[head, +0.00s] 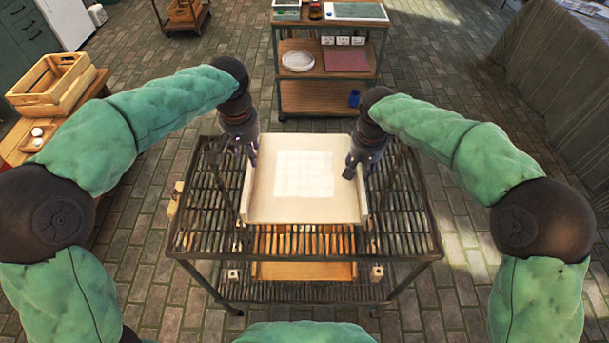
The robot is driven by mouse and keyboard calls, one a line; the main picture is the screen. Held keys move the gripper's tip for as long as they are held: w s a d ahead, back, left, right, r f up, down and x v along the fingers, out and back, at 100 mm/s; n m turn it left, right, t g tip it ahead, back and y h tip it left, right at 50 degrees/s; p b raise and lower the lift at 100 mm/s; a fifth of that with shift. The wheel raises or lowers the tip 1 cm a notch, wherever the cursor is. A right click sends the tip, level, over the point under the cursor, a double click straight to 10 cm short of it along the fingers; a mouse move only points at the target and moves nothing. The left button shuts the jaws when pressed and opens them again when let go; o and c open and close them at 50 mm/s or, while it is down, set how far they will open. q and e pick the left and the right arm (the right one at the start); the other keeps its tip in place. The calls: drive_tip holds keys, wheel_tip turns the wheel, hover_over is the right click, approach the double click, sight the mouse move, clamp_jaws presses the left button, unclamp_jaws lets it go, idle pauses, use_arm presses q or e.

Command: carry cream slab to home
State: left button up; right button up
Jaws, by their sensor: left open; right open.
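The cream slab (303,207) lies flat on the dark slatted rack table (205,238) in front of me, with raised edges along its left and right sides. My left gripper (250,160) is open at the slab's far left edge. My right gripper (354,172) is open at the slab's far right edge. I cannot tell whether either one touches the slab. No place marked as home can be made out.
A lower shelf under the rack holds a wooden board (303,271). A shelf cart (330,95) stands beyond, with a white plate (298,61) and a blue cup (354,98). A wooden crate (52,82) sits on a bench at left. Brick floor is open around the rack.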

use_arm(q)
drive_tip(key=r, duration=0.5)
drive_tip(key=shift+s, duration=0.3)
use_arm(e)
wheel_tip(320, 180, up, 12)
drive_tip(key=s, duration=0.1)
drive_tip(key=shift+s, duration=0.2)
drive_tip(key=shift+f, duration=0.1)
